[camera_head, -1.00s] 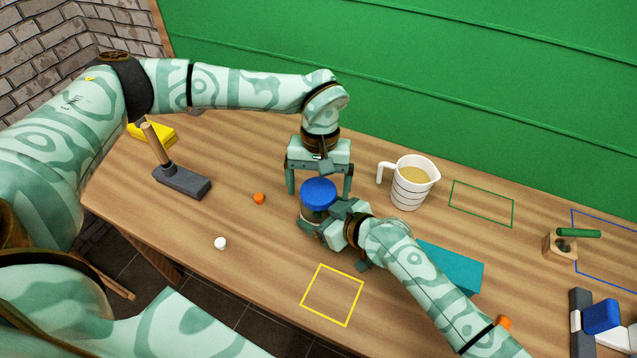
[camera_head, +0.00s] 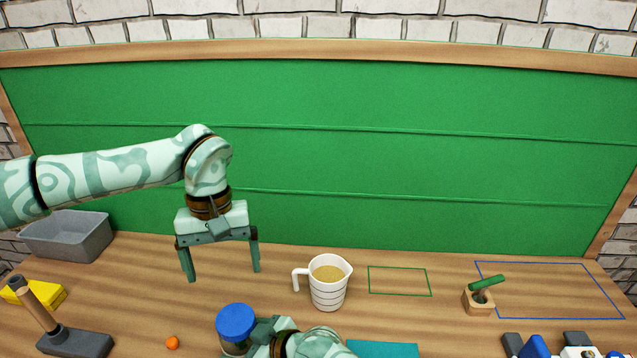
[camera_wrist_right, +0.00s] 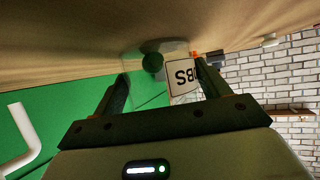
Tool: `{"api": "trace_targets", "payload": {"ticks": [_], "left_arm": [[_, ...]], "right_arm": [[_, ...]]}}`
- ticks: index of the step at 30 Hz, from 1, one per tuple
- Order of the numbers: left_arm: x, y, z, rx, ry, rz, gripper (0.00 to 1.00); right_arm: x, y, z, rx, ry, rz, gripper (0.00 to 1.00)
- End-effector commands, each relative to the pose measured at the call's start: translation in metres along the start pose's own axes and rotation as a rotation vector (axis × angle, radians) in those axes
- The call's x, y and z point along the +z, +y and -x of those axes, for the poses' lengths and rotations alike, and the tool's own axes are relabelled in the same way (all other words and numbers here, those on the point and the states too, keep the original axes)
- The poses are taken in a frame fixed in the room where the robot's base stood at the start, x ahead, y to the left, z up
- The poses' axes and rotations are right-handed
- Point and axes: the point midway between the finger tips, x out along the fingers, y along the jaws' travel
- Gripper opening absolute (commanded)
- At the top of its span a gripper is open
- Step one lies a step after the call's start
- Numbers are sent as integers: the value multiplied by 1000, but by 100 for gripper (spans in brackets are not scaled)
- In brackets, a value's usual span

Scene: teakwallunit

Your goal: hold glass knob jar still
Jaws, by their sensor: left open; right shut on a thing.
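The glass knob jar has a round blue lid (camera_head: 236,322) and stands at the bottom of the head view, its lower part cut off and partly hidden by my right gripper. In the right wrist view, the clear jar (camera_wrist_right: 150,65) with a white label sits between the right fingers. My right gripper (camera_wrist_right: 163,76) is shut on the jar; in the head view it comes in from the right side of the jar. My left gripper (camera_head: 222,274) is open and empty, fingers pointing down, behind and above the lid, apart from it.
A white measuring jug (camera_head: 328,288) with tan contents stands right of the jar. A hammer (camera_head: 70,341), a yellow block (camera_head: 38,295) and a grey bin (camera_head: 68,236) are at left. A wooden block with a green-handled piece (camera_head: 479,300) is at right. Green and blue outlines mark clear table.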

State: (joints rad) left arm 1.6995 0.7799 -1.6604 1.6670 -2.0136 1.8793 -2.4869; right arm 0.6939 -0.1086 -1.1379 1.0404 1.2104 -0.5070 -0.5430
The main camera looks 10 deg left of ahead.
Motion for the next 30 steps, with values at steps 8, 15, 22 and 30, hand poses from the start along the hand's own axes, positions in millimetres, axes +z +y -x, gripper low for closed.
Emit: {"api": "trace_targets", "payload": {"ticks": [8,15,22,30], "left_arm": [[0,0,0,0,0,0,90],[1,0,4,1,2,0,90],[3,0,12,2,6,0,90],[3,0,11,2,6,0,90]], "right_arm": [[0,0,0,0,0,0,86],[-5,0,3,0,1,0,86],[-14,0,8,1,1,1,86],[-13,0,7,0,0,0,100]]}}
